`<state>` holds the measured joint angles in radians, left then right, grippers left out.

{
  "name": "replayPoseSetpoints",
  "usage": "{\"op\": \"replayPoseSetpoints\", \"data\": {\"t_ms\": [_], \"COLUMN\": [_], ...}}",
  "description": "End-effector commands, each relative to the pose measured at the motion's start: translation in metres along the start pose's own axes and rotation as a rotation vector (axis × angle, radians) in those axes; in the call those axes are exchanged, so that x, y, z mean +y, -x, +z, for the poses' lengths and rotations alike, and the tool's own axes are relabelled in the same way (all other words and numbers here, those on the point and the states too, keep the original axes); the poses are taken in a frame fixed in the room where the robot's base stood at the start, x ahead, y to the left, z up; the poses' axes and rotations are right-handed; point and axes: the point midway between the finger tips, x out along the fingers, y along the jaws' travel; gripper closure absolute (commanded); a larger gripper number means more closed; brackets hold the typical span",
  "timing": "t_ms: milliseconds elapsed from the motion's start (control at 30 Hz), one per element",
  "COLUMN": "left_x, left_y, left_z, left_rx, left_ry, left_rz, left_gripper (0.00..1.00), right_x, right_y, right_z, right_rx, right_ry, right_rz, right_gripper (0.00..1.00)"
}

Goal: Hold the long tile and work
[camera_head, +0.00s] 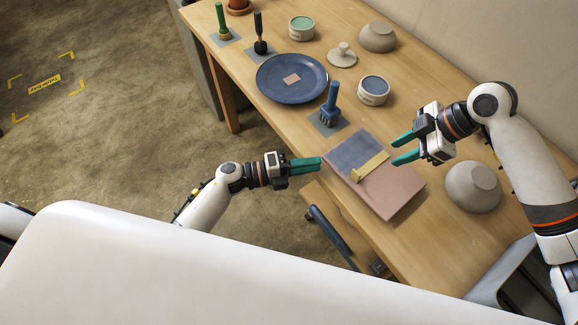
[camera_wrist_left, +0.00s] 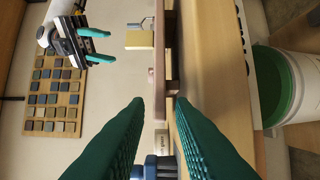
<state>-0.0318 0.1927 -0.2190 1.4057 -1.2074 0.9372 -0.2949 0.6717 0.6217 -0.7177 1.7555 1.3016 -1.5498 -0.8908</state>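The long tile (camera_head: 395,196) lies at the table's near edge, pink at its near end and blue-grey at its far end. In the left wrist view its thin edge (camera_wrist_left: 158,55) shows, apart from the tabletop. A yellow tool (camera_head: 373,165) lies across it and shows in the left wrist view (camera_wrist_left: 139,40). My left gripper (camera_head: 320,163) is beside the tile's left edge; the left wrist view shows its fingers (camera_wrist_left: 158,105) apart, with the tile's edge ahead between them. My right gripper (camera_head: 397,147) is open and empty, above and right of the tile.
A blue brush (camera_head: 330,105) stands on a grey pad just beyond the tile. A blue plate (camera_head: 292,67) with a small pink piece and a blue-filled tub (camera_head: 374,88) are further back. An upturned bowl (camera_head: 473,186) sits right of the tile. A drawer handle (camera_head: 330,232) is below the edge.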

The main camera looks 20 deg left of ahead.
Motion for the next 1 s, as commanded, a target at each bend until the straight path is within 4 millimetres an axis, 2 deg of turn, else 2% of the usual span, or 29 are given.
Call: {"op": "replayPoseSetpoints", "data": {"t_ms": [100,300,667,800,833,1000], "left_x": [0.001,0.0,0.0,0.0,0.0,0.0], "left_y": [-0.022,-0.042,-0.047,-0.047,-0.047,-0.047], "left_z": [0.0,0.0,0.0,0.0,0.0,0.0], "left_rx": [-0.001,0.0,0.0,0.0,0.0,0.0], "left_ry": [0.001,0.002,0.001,0.001,0.001,0.002], "left_rz": [0.003,0.001,-0.001,-0.001,-0.001,-0.001], "left_gripper": [0.78,0.78,0.78,0.98,1.0,1.0], "right_x": [0.0,0.0,0.0,0.0,0.0,0.0], "right_y": [0.0,0.0,0.0,0.0,0.0,0.0], "right_z": [0.0,0.0,0.0,0.0,0.0,0.0], "right_rx": [0.0,0.0,0.0,0.0,0.0,0.0], "right_ry": [0.0,0.0,0.0,0.0,0.0,0.0], "right_rz": [0.0,0.0,0.0,0.0,0.0,0.0], "right_gripper": [0.64,0.64,0.64,0.64,0.64,0.64]}}
